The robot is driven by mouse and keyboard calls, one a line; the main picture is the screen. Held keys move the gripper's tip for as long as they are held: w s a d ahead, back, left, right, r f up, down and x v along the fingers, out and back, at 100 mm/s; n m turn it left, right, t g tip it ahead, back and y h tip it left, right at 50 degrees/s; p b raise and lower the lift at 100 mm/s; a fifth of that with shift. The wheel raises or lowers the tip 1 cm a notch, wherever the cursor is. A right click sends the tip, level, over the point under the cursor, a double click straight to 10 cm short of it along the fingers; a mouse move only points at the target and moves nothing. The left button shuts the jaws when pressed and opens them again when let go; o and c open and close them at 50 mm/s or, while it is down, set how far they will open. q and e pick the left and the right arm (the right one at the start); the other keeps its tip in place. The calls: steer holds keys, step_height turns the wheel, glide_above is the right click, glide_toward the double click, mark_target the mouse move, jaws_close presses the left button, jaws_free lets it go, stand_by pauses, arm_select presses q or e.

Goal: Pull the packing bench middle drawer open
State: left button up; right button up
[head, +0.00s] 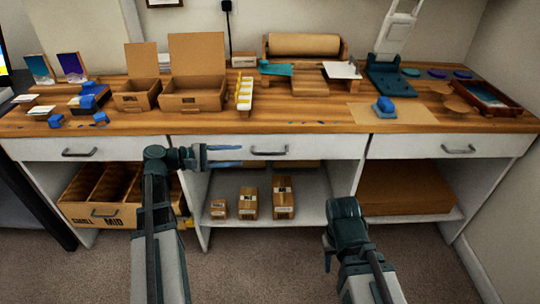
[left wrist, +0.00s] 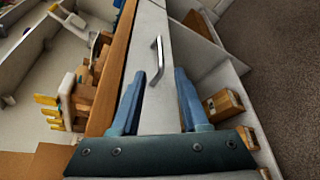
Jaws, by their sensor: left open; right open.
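The packing bench (head: 300,125) has three white drawers in a row under its wooden top. The middle drawer (head: 315,147) looks shut, with a metal bar handle (head: 269,152) on its front. My left gripper (head: 240,156) is open in front of this drawer, its fingers pointing right towards the handle. In the left wrist view the handle (left wrist: 156,60) lies beyond the open fingertips (left wrist: 157,78), apart from them, with nothing between the fingers. My right gripper (head: 328,250) hangs low in front of the bench; its fingers are mostly hidden.
The left drawer (head: 110,149) and right drawer (head: 420,147) look shut. Small cartons (head: 283,197) stand on the shelf below the middle drawer. Open cardboard boxes (head: 193,105) and a paper roll (head: 303,45) sit on the top. Carpet (head: 265,270) in front is clear.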

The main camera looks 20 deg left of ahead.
mark_target(265, 154)
arm_select(q)
steer(key=b+x, duration=0.2)
steer(key=x, duration=0.9)
steer(key=shift+w+d+f, duration=0.15)
steer(key=shift+w+d, duration=0.05)
steer(key=shift+d, duration=0.15)
jaws_close()
stand_by(0.9)
